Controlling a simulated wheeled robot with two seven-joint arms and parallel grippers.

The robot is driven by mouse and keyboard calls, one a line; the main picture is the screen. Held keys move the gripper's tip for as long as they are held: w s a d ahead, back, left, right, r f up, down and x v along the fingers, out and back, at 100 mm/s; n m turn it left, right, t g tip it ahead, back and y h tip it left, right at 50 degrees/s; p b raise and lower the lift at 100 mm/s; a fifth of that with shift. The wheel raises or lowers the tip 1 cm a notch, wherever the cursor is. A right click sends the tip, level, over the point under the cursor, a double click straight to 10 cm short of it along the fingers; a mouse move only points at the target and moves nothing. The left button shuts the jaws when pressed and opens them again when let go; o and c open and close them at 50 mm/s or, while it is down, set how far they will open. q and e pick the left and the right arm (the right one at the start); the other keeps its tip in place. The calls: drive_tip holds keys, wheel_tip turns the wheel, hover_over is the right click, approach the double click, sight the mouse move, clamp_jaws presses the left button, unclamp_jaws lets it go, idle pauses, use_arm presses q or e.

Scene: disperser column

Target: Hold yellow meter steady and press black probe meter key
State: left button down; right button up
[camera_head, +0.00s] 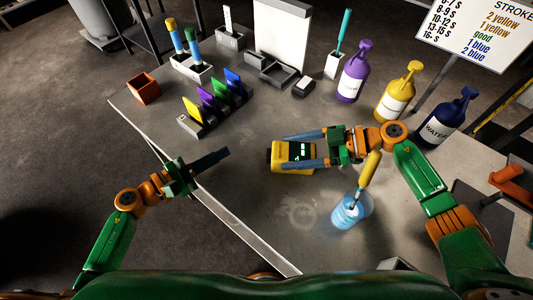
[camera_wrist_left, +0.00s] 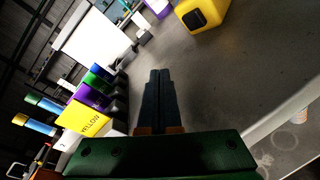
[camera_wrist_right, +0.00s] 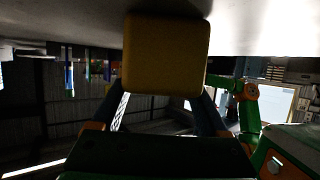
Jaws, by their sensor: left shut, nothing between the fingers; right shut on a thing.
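The yellow meter (camera_head: 273,154), with a dark face and lit green marks, sits on the table in the head view. My right gripper (camera_head: 304,150) is shut on it, one finger along each long side. In the right wrist view the yellow meter (camera_wrist_right: 165,55) fills the space between the fingers. My left gripper (camera_head: 222,153) is shut and empty, left of the meter and apart from it. In the left wrist view its fingers (camera_wrist_left: 159,75) are together, and the meter (camera_wrist_left: 201,12) shows at the top with a black square on its end.
A beaker of blue liquid (camera_head: 350,212) with a yellow-handled tool stands below the right gripper. Purple (camera_head: 352,80), yellow (camera_head: 397,97) and dark blue (camera_head: 447,120) bottles stand at right. A rack of coloured cards (camera_head: 212,104) stands behind the left gripper. The table between left gripper and meter is clear.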

sight(249, 165)
use_arm(q)
drive_tip(key=d, duration=0.7)
drive_tip(key=shift+s+d, duration=0.2)
drive_tip(key=shift+s, duration=0.05)
idle(1.7)
drive_tip(key=shift+d, duration=0.4)
drive_tip(key=shift+s+d, duration=0.1)
drive_tip(key=shift+d, duration=0.45)
idle(0.6)
drive_tip(key=shift+a, duration=0.95)
drive_tip(key=shift+a, duration=0.1)
drive_tip(key=shift+w+a, duration=0.15)
drive_tip(key=shift+a, duration=1.05)
drive_tip(key=shift+w+a, duration=0.1)
drive_tip(key=shift+a, duration=1.1)
